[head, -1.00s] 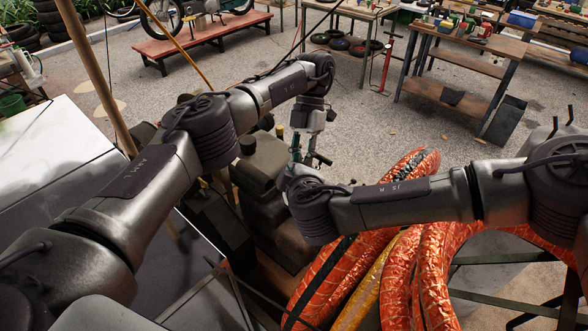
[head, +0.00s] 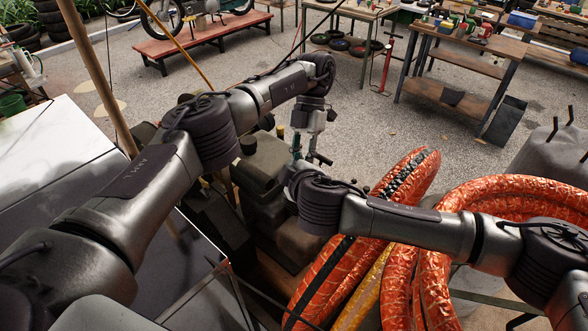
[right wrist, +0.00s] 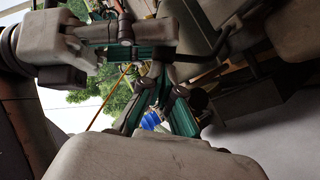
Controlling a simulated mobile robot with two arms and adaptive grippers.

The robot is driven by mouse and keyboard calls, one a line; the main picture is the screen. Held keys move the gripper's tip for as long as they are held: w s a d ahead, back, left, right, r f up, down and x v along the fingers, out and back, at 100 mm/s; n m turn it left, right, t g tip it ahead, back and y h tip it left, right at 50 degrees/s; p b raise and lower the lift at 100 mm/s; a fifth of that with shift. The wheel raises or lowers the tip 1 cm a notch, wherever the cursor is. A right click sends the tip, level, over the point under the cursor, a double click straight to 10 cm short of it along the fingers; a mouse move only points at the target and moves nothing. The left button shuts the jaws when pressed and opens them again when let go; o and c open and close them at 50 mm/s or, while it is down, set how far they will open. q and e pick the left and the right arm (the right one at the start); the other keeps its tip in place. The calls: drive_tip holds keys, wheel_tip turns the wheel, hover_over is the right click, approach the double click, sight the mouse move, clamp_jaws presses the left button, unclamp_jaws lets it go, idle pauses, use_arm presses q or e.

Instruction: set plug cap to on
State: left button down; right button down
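The dark machine (head: 262,165) with lobed housings stands below my arms in the head view. I cannot make out the plug cap for certain. My left gripper (head: 299,152) hangs over the machine's far side, and its teal pads also show at the upper left of the right wrist view (right wrist: 128,50). Whether it holds anything is unclear. My right gripper (right wrist: 160,78) shows with dark, teal-padded fingers that lean together towards their tips. A small blue thing (right wrist: 151,121) shows between them; its depth is unclear. In the head view my right wrist hides the right fingers.
Thick orange hoses (head: 430,230) lie coiled under my right arm. A black curved bar (right wrist: 212,48) lies close to the grippers in the right wrist view. A grey tank (head: 545,160) stands at the right. A wooden pole (head: 95,75) rises at the left. Workbenches (head: 460,60) stand far behind.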

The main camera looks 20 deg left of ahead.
use_arm(q)
drive_tip(key=c, duration=1)
unclamp_jaws()
drive_tip(key=shift+a+r, duration=0.1)
drive_tip(key=shift+o, duration=0.2)
use_arm(e)
drive_tip(key=shift+w+d+f, duration=0.4)
drive_tip(key=shift+w+d, duration=0.2)
drive_tip(key=shift+d, duration=0.05)
drive_tip(key=shift+s+a+r, duration=0.1)
